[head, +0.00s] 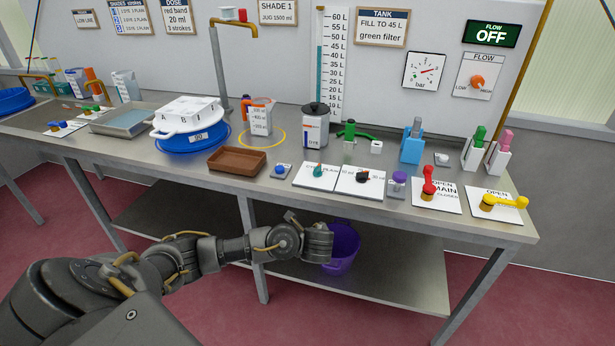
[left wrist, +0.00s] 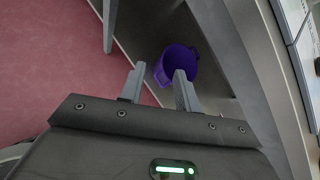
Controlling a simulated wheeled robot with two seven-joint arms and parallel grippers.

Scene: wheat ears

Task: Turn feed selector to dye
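A white selector plate (head: 312,180) with a teal knob (head: 318,170) lies near the bench's front edge; only part of its lettering, which seems to end in "PLAIN", is readable. I cannot tell for sure that it is the feed selector. Beside it on the right is a second plate with a dark knob (head: 362,177), marked in ml. My left gripper (head: 322,243) is in front of the bench edge, below and apart from the teal knob. In the left wrist view my left gripper (left wrist: 159,76) has its fingers spread with nothing between them. My right gripper is not in view.
A purple bucket (head: 343,248) stands on the lower shelf behind my left gripper. The steel bench edge lies above it. A brown tray (head: 237,161), a small blue button (head: 281,170), a purple-topped block (head: 398,183) and a red valve lever (head: 429,183) flank the plates.

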